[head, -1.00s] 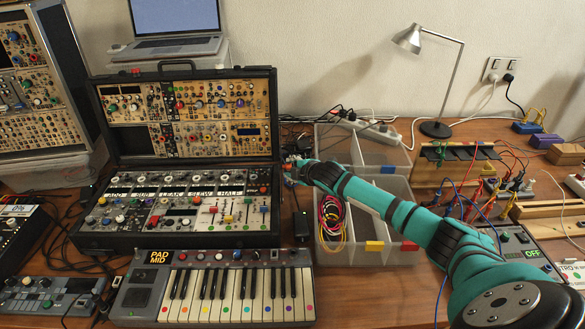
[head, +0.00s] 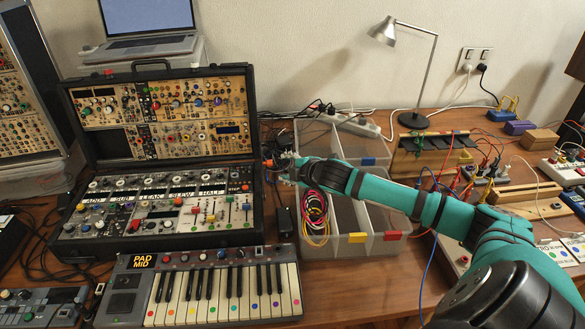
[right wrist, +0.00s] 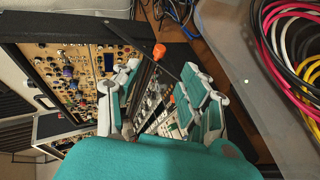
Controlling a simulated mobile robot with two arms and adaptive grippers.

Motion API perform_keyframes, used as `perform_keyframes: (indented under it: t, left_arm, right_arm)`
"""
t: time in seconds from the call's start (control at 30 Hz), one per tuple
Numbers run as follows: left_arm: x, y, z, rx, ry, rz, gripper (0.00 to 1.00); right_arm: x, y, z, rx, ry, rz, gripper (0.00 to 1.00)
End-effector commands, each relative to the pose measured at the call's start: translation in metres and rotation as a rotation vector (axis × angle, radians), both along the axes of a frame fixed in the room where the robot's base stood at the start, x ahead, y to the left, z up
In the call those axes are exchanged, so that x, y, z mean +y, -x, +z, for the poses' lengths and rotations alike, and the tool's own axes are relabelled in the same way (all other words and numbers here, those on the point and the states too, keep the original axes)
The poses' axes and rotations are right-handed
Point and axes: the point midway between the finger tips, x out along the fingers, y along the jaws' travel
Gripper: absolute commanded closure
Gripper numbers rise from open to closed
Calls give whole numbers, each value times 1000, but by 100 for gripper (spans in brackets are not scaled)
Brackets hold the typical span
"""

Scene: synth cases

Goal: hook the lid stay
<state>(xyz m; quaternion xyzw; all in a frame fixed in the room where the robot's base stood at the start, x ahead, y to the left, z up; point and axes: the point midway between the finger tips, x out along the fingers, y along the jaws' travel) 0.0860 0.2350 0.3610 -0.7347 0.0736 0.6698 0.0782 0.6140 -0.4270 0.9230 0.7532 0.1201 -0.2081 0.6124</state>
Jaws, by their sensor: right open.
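The synth case (head: 165,243) stands at the left with its lid (head: 112,148) raised upright at the back. My right gripper (head: 274,164) is at the case's right side in the head view. An orange-red tip (head: 267,163) shows right at its fingers. In the right wrist view, the open fingers (right wrist: 161,88) point towards the case, apart from each other. An orange knob (right wrist: 159,51) lies between and just beyond the fingertips, near a thin dark rod (right wrist: 135,38), which looks like the lid stay. I cannot tell whether a finger touches it. My left gripper is out of view.
Clear bins (head: 345,245) with coiled cables (head: 315,215) stand right of the case, under my right arm. A keyboard (head: 215,290) lies in front. A laptop (head: 150,42) stands behind the lid, and a lamp (head: 408,118) at the back.

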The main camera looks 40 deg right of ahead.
Motion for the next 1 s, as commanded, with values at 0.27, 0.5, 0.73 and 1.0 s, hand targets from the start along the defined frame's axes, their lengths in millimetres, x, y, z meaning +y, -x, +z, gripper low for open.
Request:
perform_keyframes:
  t: [0.27, 0.5, 0.73, 1.0]
  left_arm:
    - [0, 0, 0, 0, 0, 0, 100]
    - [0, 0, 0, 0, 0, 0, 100]
    - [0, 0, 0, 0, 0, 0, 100]
    - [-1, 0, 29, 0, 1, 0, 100]
  right_arm:
    - [2, 20, 10, 0, 0, 1, 57]
    - [2, 21, 11, 0, -1, 0, 57]
    - [2, 21, 11, 0, -1, 0, 57]
    - [2, 20, 40, 0, -1, 0, 57]
